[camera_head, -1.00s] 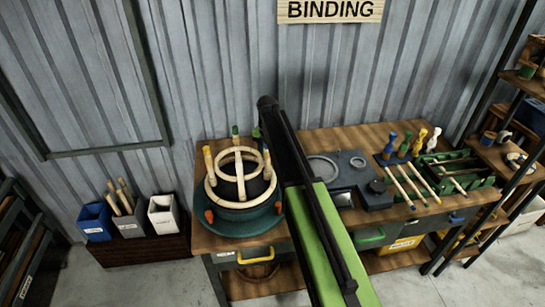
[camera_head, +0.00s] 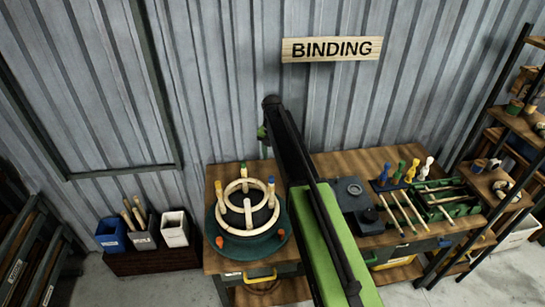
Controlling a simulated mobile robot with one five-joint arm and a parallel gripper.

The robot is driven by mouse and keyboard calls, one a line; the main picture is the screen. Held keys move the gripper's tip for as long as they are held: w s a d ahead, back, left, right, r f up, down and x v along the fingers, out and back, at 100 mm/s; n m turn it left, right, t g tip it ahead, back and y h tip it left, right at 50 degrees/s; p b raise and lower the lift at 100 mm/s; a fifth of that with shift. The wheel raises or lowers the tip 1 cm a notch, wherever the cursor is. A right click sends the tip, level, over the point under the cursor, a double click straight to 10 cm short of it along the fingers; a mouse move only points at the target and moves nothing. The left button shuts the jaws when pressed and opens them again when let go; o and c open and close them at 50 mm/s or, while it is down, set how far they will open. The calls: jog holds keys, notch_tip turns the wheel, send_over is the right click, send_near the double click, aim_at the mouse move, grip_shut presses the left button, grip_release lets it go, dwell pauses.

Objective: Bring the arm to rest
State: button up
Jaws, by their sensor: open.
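My green and black arm (camera_head: 325,235) rises through the middle of the picture, in front of the workbench. My gripper (camera_head: 262,132) is at its upper end, mostly hidden behind the arm; only a small green part shows against the corrugated wall. It is above the bench and apart from everything on it. I see nothing held, though the jaws are largely hidden. On the bench, a dark green round former (camera_head: 220,243) bears pale rattan rings (camera_head: 238,232) around upright pegs with coloured tips.
The wooden bench (camera_head: 350,162) carries a grey fixture, a green rack (camera_head: 450,210) with pale sticks, and coloured bottle-like tools. Bins (camera_head: 174,229) stand left, shelves (camera_head: 520,130) right. A BINDING sign (camera_head: 331,49) hangs on the wall. Grey floor shows in front.

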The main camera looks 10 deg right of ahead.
jog(key=shift+r, duration=0.15)
jog(key=s+d+f+m+b, duration=0.1)
jog(key=s+f+m+b, duration=0.2)
jog(key=s+m, duration=0.6)
jog(key=s+d+f+m+b, duration=0.1)
jog(key=s+f+m+b, duration=0.2)
jog(key=s+m, duration=0.7)
jog(key=s+d+f+m+b, duration=0.1)
jog(key=s+f+m+b, duration=0.2)
jog(key=s+m, duration=0.6)
jog(key=shift+s+f+m+b, duration=0.4)
jog(key=shift+s+b, duration=0.1)
jog(key=shift+s, duration=0.25)
